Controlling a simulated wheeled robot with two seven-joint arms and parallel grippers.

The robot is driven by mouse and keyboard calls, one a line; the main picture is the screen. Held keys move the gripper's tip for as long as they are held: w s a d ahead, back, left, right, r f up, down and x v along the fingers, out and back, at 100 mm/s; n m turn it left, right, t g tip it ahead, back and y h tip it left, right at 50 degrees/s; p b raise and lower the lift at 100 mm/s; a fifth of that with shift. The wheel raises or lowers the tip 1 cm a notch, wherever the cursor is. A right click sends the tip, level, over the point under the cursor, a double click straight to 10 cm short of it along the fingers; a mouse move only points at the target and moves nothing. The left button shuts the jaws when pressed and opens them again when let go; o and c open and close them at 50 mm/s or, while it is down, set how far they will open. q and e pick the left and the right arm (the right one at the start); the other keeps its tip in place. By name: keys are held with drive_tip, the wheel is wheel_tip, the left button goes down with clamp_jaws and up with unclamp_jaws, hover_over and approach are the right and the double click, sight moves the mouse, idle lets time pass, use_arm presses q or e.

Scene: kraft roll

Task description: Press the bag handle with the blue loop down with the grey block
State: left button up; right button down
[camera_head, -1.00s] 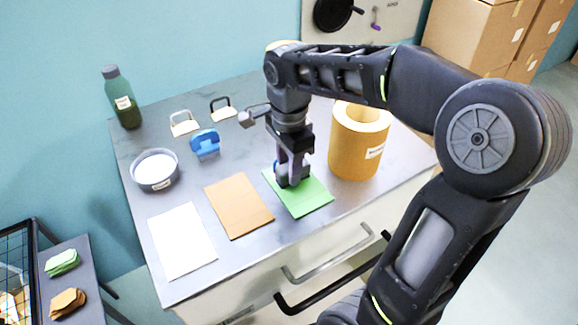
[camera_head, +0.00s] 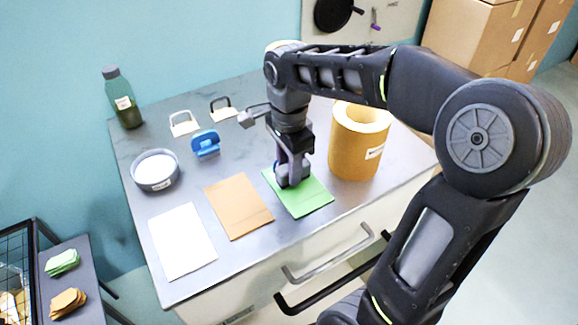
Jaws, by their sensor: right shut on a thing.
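My right gripper (camera_head: 291,174) points straight down over the green flat bag (camera_head: 312,200) near the front right of the table. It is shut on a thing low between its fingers. This looks like the grey block, but it blends with the dark fingers and its outline is unclear. A small bit of blue (camera_head: 276,168) shows at the gripper's left side, at the bag's upper left edge. It may be the blue loop of the handle; most of it is hidden behind the gripper. I cannot tell whether the block touches the handle. My left gripper is not in view.
A large kraft roll (camera_head: 355,150) stands close to the right of the gripper. A brown bag (camera_head: 238,205) and a white bag (camera_head: 182,242) lie to the left. Behind are a blue object (camera_head: 205,143), a round dish (camera_head: 155,171), two other handles (camera_head: 183,124) and a bottle (camera_head: 123,98).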

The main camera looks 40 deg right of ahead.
drive_tip(key=shift+r+p, duration=1.75)
drive_tip(key=shift+r, duration=1.7)
